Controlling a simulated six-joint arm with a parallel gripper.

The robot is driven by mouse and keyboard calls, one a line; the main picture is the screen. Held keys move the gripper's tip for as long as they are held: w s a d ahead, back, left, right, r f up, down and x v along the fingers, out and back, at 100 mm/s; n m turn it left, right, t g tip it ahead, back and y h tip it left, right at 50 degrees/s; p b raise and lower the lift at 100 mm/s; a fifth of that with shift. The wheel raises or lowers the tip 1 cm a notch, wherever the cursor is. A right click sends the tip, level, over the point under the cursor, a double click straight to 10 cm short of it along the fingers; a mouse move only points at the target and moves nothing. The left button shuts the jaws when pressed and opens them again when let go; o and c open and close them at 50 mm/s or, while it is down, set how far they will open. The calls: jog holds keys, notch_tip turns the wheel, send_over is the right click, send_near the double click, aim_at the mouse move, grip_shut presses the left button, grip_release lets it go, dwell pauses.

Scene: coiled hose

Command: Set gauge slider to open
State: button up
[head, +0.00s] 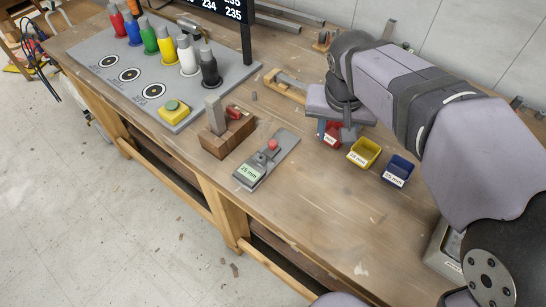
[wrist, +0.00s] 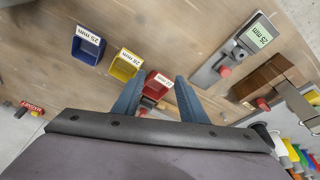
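The gauge is a flat grey plate (head: 284,145) lying on the bench, with a green display (head: 249,173) that reads 25 mm.
Labelled red (wrist: 157,84), yellow (head: 364,153) and blue (head: 398,170) bins stand right of the gauge. A wooden block (head: 228,135) with a grey upright is to its left. Beyond are a yellow button box (head: 173,111) and coloured bottles. Bench in front is clear.

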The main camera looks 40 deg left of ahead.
jog(key=n+y+b, duration=0.1)
jog(key=b, duration=0.4)
send_near(273, 143)
jog(key=t, duration=0.1)
jog(key=shift+s+x, duration=0.2)
jog(key=shift+x, duration=1.65)
jog(key=shift+s+x, duration=0.2)
jog(key=shift+x, duration=1.65)
jog(key=shift+f, duration=0.15)
grip_shut()
